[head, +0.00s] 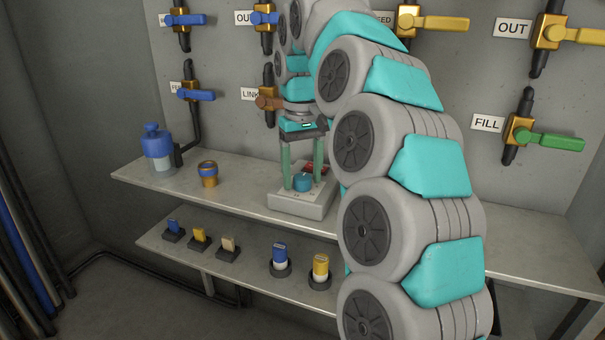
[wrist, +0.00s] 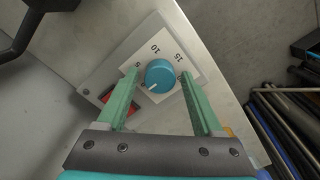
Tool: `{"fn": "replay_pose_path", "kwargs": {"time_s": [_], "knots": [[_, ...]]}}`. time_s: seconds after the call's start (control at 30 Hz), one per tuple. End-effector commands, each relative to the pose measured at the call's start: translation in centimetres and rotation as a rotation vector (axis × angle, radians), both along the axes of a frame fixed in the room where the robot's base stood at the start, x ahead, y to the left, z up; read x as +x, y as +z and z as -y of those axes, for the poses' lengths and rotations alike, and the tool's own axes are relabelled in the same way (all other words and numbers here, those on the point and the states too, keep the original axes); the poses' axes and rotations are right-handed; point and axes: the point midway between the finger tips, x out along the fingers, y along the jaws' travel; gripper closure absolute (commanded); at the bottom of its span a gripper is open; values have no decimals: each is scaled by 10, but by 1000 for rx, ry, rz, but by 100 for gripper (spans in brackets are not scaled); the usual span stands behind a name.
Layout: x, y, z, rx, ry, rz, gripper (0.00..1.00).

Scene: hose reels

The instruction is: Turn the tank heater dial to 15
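The tank heater is a pale box (head: 300,207) on the upper shelf with a round teal dial (head: 302,182) on top. The dial also shows in the wrist view (wrist: 160,75), on a white plate marked 5, 10 and 15. Its white pointer mark faces the lower left, away from the 15 and below the 5. My gripper (head: 302,172) reaches down over the box. In the wrist view its green fingers (wrist: 159,74) are open on either side of the dial, with a small gap showing on each side. A red part of the box is partly hidden behind the left finger.
A blue bottle (head: 158,148) and a small orange-and-blue fitting (head: 208,174) stand left on the upper shelf. Several blue, yellow and tan items sit on the lower shelf (head: 210,262). Labelled valves, including a green FILL handle (head: 550,140), line the wall.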

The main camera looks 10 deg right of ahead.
Motion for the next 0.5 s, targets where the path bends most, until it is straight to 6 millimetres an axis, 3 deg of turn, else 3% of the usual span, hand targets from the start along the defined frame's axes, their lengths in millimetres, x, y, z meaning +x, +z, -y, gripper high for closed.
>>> {"fn": "replay_pose_path", "kwargs": {"time_s": [0.07, 0.5], "knots": [[0, 0, 0, 0, 0, 0, 42], [0, 0, 0, 0, 0, 1, 92]]}}
